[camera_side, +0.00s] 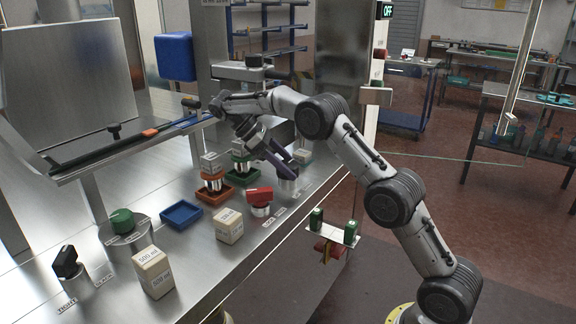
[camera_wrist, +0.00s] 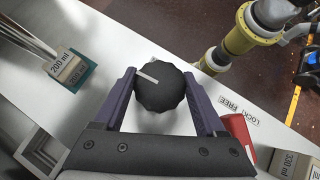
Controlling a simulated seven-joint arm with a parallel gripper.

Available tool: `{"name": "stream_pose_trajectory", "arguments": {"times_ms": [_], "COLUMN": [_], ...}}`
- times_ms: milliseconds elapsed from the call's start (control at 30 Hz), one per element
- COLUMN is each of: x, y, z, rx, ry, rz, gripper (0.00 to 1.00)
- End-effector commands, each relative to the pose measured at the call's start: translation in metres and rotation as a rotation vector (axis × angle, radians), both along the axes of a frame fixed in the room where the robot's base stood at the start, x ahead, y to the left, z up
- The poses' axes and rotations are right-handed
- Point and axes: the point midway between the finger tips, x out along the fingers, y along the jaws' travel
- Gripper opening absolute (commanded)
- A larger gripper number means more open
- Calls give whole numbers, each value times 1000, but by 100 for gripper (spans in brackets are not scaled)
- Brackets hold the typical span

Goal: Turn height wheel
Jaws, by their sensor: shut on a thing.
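A black fluted wheel (camera_wrist: 162,92) with a white pointer mark sits between the two purple fingers of my gripper (camera_wrist: 160,76) in the wrist view. The fingers are shut on its left and right sides. The pointer mark aims to the upper left. In the side view my gripper (camera_side: 283,165) reaches down at the right part of the bench, over a pale round base (camera_side: 288,188). There the fingers mostly hide the wheel. I see no readable label for this wheel.
A red lever knob (camera_side: 259,195) with LOCK and FREE labels stands close by. Around are a 330 ml carton (camera_side: 228,226), a 500 ml carton (camera_side: 152,272), an empty blue tray (camera_side: 181,214), a green knob (camera_side: 122,220) and a black TIGHT/SLACK knob (camera_side: 66,262).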

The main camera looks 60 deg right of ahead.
Motion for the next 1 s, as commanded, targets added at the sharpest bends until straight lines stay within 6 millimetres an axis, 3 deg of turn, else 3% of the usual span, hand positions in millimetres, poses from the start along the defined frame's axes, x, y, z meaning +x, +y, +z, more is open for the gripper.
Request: {"name": "stream_pose_trajectory", "arguments": {"times_ms": [233,267,400,767,1000], "x": [0,0,0,0,-1], "y": [1,1,0,1,1], "z": [1,1,1,1,1], "rx": [0,0,0,0,-1], "ry": [-2,-2,-2,0,0], "rz": [0,0,0,38,251], "gripper": [17,77,100,100,100]}}
